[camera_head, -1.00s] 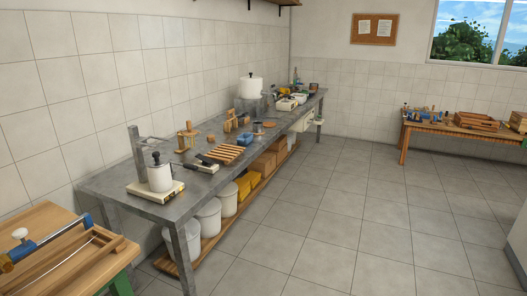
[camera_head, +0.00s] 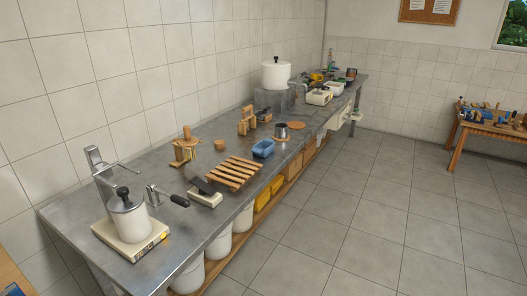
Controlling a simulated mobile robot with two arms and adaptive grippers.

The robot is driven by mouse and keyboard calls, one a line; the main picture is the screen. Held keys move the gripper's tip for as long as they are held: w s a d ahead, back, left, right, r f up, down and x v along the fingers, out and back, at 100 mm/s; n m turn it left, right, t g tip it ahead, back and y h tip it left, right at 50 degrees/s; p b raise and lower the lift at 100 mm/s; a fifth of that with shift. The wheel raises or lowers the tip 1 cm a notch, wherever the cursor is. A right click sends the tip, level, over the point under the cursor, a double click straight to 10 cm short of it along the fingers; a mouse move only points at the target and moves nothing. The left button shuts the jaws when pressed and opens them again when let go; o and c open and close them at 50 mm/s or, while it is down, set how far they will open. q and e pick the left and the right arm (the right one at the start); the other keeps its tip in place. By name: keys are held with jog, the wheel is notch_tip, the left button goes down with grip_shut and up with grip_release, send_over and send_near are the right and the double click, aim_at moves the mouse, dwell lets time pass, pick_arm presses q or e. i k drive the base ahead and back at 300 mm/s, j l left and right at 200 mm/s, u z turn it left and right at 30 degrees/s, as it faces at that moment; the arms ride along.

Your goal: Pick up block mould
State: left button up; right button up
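No thing is clearly recognisable as the block mould. Two small wooden devices on the grey metal bench (camera_head: 130,176) look like possible ones. The nearer wooden device (camera_head: 184,150) has a round knob on top and stands upright near the wall. The farther wooden device (camera_head: 246,120) stands beyond it, beside a small wooden piece. A small wooden block (camera_head: 220,145) lies between them. Neither of my grippers is in view.
The bench also carries a white pot on a scale (camera_head: 128,222), a wooden slatted rack (camera_head: 233,172), a blue tub (camera_head: 263,148) and a large white pot (camera_head: 276,72). White buckets (camera_head: 218,243) stand on the shelf below. The tiled floor (camera_head: 370,220) to the right is clear.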

aim_at(264, 148)
jog(key=i+l+u, duration=0.35)
jog(key=i+l, duration=0.8)
